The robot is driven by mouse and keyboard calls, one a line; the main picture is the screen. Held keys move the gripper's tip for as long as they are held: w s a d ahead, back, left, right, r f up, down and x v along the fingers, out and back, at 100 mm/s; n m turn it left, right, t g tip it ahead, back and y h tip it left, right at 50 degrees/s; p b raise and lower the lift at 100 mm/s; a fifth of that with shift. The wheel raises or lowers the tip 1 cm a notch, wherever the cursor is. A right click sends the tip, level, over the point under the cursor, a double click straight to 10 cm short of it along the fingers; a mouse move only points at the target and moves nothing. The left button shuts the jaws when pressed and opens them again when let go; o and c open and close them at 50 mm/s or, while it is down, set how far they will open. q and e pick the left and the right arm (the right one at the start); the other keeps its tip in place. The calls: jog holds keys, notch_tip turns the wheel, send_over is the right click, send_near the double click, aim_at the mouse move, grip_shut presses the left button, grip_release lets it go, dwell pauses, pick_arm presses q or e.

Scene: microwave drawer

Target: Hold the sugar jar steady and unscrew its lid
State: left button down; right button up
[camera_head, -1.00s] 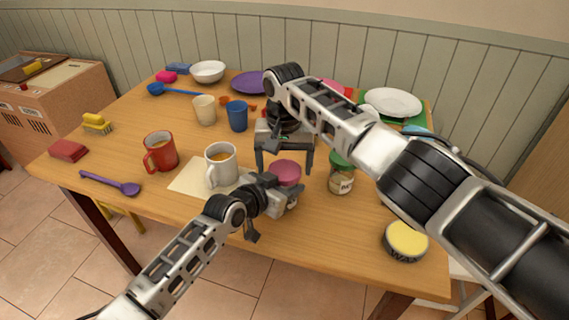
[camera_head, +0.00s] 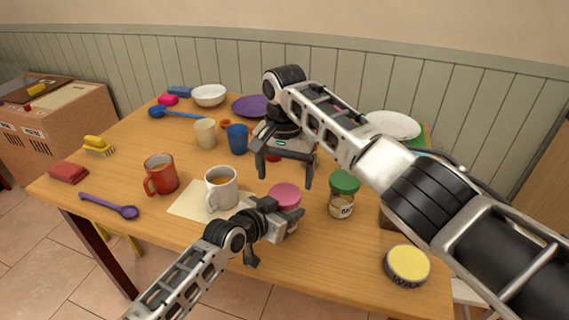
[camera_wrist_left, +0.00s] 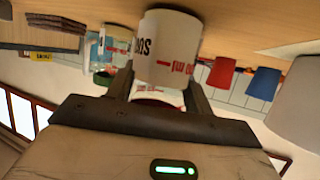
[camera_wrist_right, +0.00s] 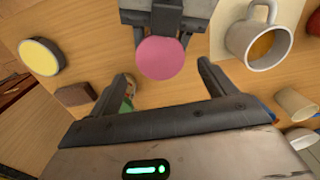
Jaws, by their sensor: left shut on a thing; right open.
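The sugar jar has a pink lid (camera_head: 284,195). Its white body with red and black lettering (camera_wrist_left: 168,45) shows in the left wrist view. My left gripper (camera_head: 284,216) is shut on the jar's body from the left; the jar stands upright at the table's front. The lid sits on the jar, and the arm and fingers hide much of the body in the head view. My right gripper (camera_head: 283,184) is open and empty above and behind the lid. In the right wrist view the lid (camera_wrist_right: 160,58) shows between and beyond its fingers, apart from them.
A green-lidded jar (camera_head: 342,195) stands close on the right, and a yellow-topped wax tin (camera_head: 407,264) is at the front right. A white mug (camera_head: 221,188) stands left of the sugar jar on a cream mat (camera_head: 185,205). A red mug (camera_head: 161,174) is further left.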

aim_at(284, 194)
jog(key=shift+f, duration=2.4)
jog(key=c, duration=1)
jog(key=shift+n, duration=1.7)
jog(key=o, duration=1.1)
jog(key=shift+r, duration=0.15)
